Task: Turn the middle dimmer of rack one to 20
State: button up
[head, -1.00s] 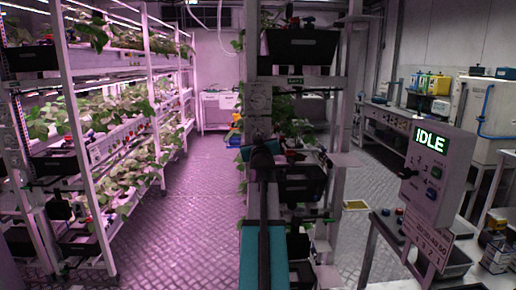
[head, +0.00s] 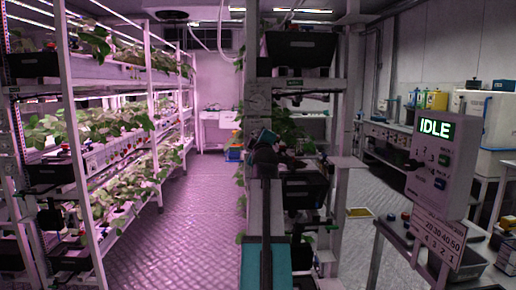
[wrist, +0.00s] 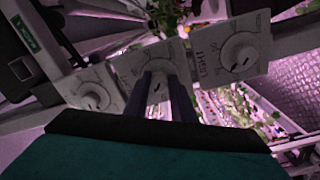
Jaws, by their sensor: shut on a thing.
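In the wrist view three white dimmer plates with round knobs stand in a slanted row. The left dimmer (wrist: 92,95) and the right dimmer (wrist: 240,52) are clear of my fingers. My gripper (wrist: 160,77) has its two dark fingers on either side of the middle dimmer's knob (wrist: 157,87), shut on it. The fingers cover part of its scale, and I cannot read its setting. The right plate carries a "LIGHT" label. In the head view my gripper (head: 264,140) reaches to the near rack post, where the dimmers are too small to make out.
A panel reading "IDLE" (head: 440,155) stands at the right, above a bench. Black bins (head: 301,48) sit on the near rack. A long plant rack (head: 86,150) fills the left side. The aisle floor (head: 190,215) between is clear.

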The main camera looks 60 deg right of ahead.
jog(key=n+b, duration=0.2)
jog(key=n, duration=0.1)
jog(key=n+b, duration=0.1)
jog(key=n, duration=0.1)
jog(key=shift+s+d+r, duration=0.1)
jog(key=shift+d+r, duration=0.1)
jog(key=shift+r, duration=0.05)
jog(key=shift+n, duration=0.3)
jog(key=o, duration=1.1)
jog(key=shift+f, duration=0.1)
jog(key=shift+c, duration=0.2)
jog(key=shift+a, duration=0.2)
jog(key=v, duration=1.3)
jog(key=shift+s, duration=0.3)
jog(key=shift+w+a, duration=0.15)
